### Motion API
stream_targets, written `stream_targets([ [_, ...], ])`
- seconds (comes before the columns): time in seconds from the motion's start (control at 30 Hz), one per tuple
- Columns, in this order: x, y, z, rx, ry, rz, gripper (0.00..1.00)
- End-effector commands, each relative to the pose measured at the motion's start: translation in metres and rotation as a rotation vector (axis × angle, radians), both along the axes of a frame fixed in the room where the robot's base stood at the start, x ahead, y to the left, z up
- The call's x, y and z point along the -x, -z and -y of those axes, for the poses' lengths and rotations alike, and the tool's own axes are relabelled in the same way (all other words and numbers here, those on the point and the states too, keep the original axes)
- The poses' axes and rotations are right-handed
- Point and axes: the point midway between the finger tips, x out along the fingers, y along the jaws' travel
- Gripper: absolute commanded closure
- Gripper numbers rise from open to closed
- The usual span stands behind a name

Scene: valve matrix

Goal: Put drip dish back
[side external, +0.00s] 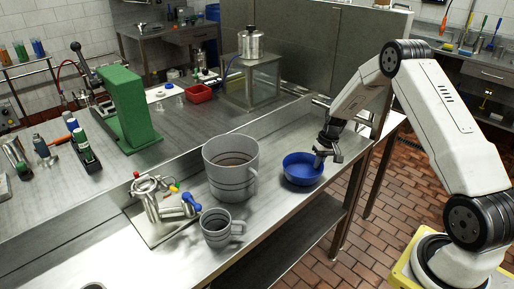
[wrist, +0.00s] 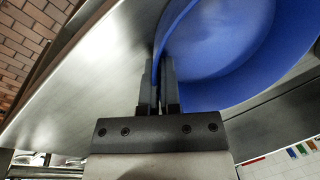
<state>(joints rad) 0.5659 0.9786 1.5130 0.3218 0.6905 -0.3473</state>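The blue drip dish (side external: 303,170) is a round, shallow bowl near the front edge of the steel counter, right of the large grey jug. My gripper (side external: 328,152) is at the dish's right side, with its fingers at the rim. In the wrist view the dish (wrist: 225,45) fills the upper right. There the two fingers (wrist: 160,85) are close together, one on each side of the dish wall, and appear shut on it. The dish looks level. I cannot tell whether it rests on the counter or hangs just above it. Its contact underside is hidden.
A large grey jug (side external: 231,168) stands left of the dish, and a small grey jug (side external: 217,229) in front of it. A valve assembly with a blue handle (side external: 191,201) sits on a plate further left. A raised ledge runs behind. Bare counter (side external: 268,207) lies between jugs and dish.

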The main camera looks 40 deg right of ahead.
Motion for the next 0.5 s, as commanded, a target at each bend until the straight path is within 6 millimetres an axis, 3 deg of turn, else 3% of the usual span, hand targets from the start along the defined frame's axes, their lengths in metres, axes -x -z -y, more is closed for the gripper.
stream_targets([
  [0.23, 0.0000, 0.0031, 0.0000, 0.000, 0.000, 0.000, 1.00],
  [0.33, 0.0000, 0.0027, 0.0001, 0.000, 0.000, 0.000, 0.65],
  [0.5, 0.0001, 0.0026, -0.0001, 0.000, 0.000, 0.000, 0.61],
])
